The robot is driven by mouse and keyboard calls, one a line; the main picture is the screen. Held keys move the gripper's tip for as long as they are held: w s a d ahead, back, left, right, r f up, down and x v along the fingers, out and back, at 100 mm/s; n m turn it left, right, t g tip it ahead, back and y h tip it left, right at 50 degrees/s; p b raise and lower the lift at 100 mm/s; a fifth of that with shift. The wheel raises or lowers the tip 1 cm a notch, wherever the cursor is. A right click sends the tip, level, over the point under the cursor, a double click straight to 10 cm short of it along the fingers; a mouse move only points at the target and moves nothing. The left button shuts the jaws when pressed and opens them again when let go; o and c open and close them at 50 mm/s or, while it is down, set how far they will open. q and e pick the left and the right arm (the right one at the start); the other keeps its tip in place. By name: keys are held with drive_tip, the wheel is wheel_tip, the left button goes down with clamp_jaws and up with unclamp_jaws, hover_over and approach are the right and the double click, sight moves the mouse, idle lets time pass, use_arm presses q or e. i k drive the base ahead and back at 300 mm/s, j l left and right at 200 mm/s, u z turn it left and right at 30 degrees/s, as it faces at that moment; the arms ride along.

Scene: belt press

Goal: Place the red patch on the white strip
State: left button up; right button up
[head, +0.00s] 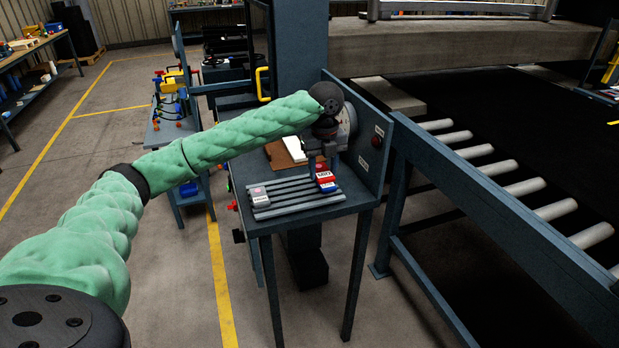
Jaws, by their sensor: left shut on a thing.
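My left gripper (321,168) points down over the small blue table. It is shut on the red patch (325,176), a small red block with a white label. The red patch is at the right part of a grey slatted rack (290,195), right by a blue labelled block (328,187). I cannot tell whether it touches the rack or the blue block. My right gripper is not in view.
A white and grey block (258,194) sits at the rack's left end. A blue upright panel (372,140) with a red button borders the table on the right. A roller conveyor (500,175) stands beyond it.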

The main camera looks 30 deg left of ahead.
sight(295, 146)
drive_tip(key=i+j+u, duration=0.5)
drive_tip(key=i, duration=0.4)
